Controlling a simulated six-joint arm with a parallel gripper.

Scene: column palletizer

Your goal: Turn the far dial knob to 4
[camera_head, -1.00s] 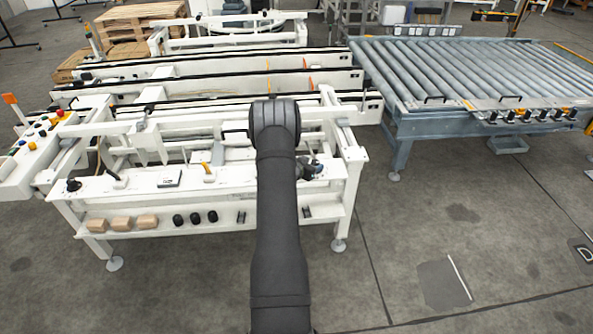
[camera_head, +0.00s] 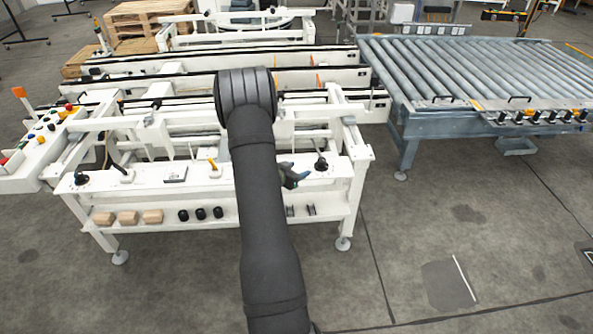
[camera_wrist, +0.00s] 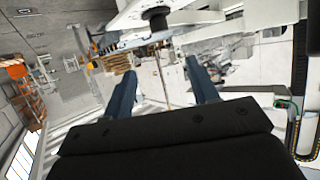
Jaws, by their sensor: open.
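A black dial knob (camera_head: 321,164) stands at the right end of the white front panel (camera_head: 140,188). Another black dial knob (camera_head: 82,178) stands at the panel's left end. I cannot tell which one is the far knob, and their settings are too small to read. My gripper (camera_head: 293,176) is over the panel, left of the right-hand knob and apart from it, partly hidden by my arm. In the wrist view its two blue-grey fingers (camera_wrist: 160,76) are spread with nothing between them. A dark round knob (camera_wrist: 155,16) on a white surface shows beyond the fingers there.
The shelf below holds wooden blocks (camera_head: 128,217) and black caps (camera_head: 201,213). A control box (camera_head: 35,150) is at left, a roller conveyor (camera_head: 460,75) at right.

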